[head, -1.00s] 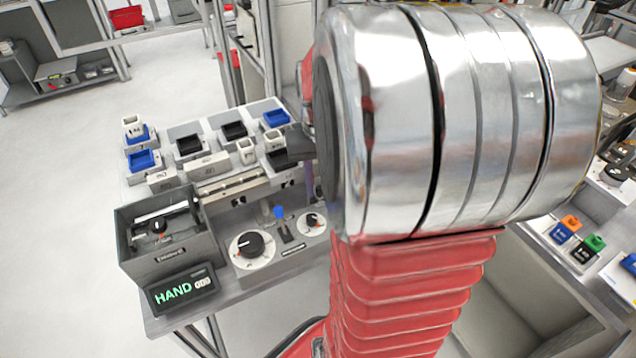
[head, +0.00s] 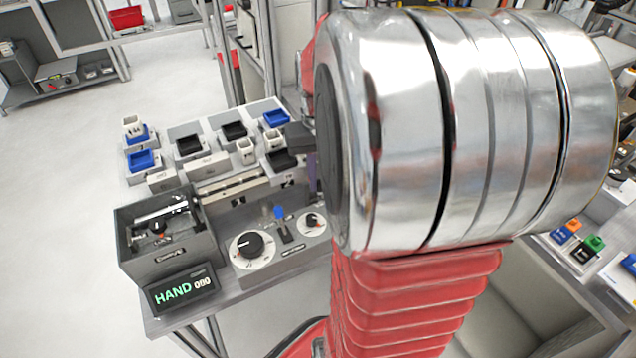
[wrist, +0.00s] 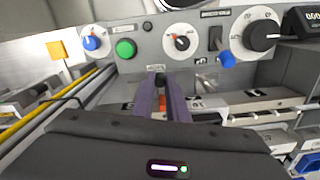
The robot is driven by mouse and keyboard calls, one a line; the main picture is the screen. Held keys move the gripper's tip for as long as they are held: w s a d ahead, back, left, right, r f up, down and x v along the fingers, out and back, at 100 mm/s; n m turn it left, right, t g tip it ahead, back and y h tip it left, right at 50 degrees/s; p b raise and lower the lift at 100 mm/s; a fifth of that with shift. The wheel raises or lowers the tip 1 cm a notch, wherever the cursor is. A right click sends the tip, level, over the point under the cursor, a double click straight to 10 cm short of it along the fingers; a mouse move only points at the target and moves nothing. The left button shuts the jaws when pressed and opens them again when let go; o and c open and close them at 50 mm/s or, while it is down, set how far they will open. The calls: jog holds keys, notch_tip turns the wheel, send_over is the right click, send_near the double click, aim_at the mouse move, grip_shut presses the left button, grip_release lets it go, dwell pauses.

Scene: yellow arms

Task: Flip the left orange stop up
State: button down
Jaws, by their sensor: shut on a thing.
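In the wrist view my gripper (wrist: 161,84) has its two purple fingers close together, shut on a small orange piece (wrist: 163,102) that shows between them. Most of that piece is hidden by the fingers, and I cannot tell how it is tilted. An orange square flag (wrist: 57,50) stands upright at the left of the wrist view, near a yellow bar. I cannot tell which of these orange pieces is the left stop. In the head view my gripper (head: 312,165) shows only partly at the bench's right side, behind my arm.
A control panel with a large dial (head: 250,244), a small dial (head: 311,221) and a blue-tipped lever (head: 279,212) lies close to the gripper. A grey bin (head: 172,262), a HAND display (head: 181,291) and trays (head: 185,130) crowd the bench. A yellow bar (wrist: 62,108) runs left of the fingers.

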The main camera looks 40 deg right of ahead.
jog(key=shift+w+r, duration=0.1)
jog(key=shift+r, duration=0.35)
jog(key=c, duration=1.7)
grip_release()
jog(key=shift+c, duration=0.2)
notch_tip(320, 180, up, 14)
jog(key=shift+f, duration=0.15)
